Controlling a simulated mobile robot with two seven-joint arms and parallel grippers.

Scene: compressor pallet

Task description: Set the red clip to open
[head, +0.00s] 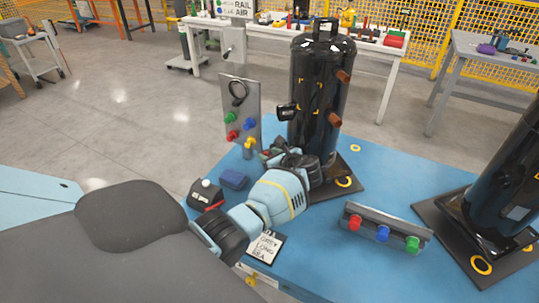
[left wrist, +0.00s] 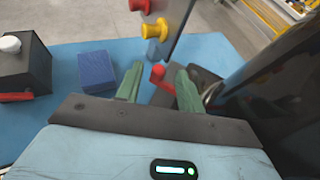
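A small red part (left wrist: 158,74), which looks like the red clip, shows in the left wrist view between the two green fingertips of my left gripper (left wrist: 158,88). It has a rounded end and a short bar slanting down to the right. The fingers are apart, with blue table visible between them and the red part, so the gripper is open. In the head view my left gripper (head: 272,156) is by the base of the black cylinder (head: 318,95), and the red part is too small to make out there. My right gripper is not in view.
A grey upright panel (head: 241,98) with coloured knobs stands beside the cylinder. A blue block (head: 233,179) and a black box with a white button (head: 205,194) lie left of the gripper. A knobbed bar (head: 388,222) and another black cylinder (head: 512,170) are to the right.

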